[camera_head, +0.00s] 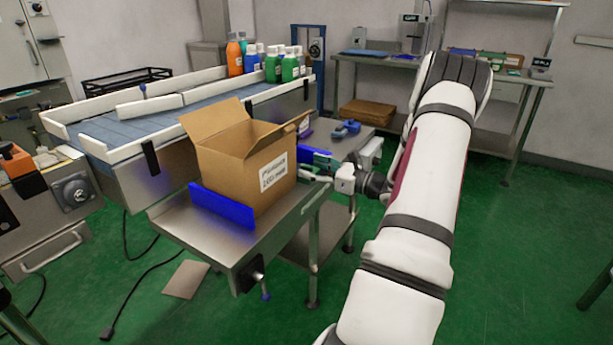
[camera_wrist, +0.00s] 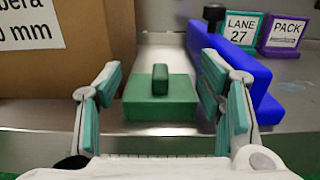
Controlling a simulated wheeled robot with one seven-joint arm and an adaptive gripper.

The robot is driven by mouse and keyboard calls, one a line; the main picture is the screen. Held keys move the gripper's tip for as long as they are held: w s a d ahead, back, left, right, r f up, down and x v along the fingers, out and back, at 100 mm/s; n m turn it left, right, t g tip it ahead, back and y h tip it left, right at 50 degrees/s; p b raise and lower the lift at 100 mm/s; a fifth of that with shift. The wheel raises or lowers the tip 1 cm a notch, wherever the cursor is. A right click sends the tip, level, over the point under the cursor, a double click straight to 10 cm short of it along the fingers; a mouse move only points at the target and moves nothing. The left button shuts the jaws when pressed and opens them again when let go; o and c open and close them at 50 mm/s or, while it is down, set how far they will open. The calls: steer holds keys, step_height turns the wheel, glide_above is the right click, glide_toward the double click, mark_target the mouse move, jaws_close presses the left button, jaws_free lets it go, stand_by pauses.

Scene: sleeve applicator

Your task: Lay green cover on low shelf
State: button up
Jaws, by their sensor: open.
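The green cover (camera_wrist: 160,108), a flat block with a raised grip on top, lies on the metal table in the wrist view. My gripper (camera_wrist: 161,80) is open, with one teal-padded finger on each side of the cover; I cannot tell whether they touch it. In the head view my gripper (camera_head: 317,164) is low at the right of the cardboard box, and the cover cannot be clearly made out there. A low metal shelf (camera_head: 302,238) shows under this table, partly hidden by the tabletop.
The open cardboard box (camera_head: 232,165) stands close left of my gripper. A conveyor (camera_head: 130,122) with bottles lies beyond. A back bench (camera_head: 500,75) has a lower shelf.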

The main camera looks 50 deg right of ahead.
steer(key=shift+w, duration=0.1)
steer(key=c, duration=1.4)
steer(key=shift+r, duration=0.1)
steer(key=shift+c, duration=0.2)
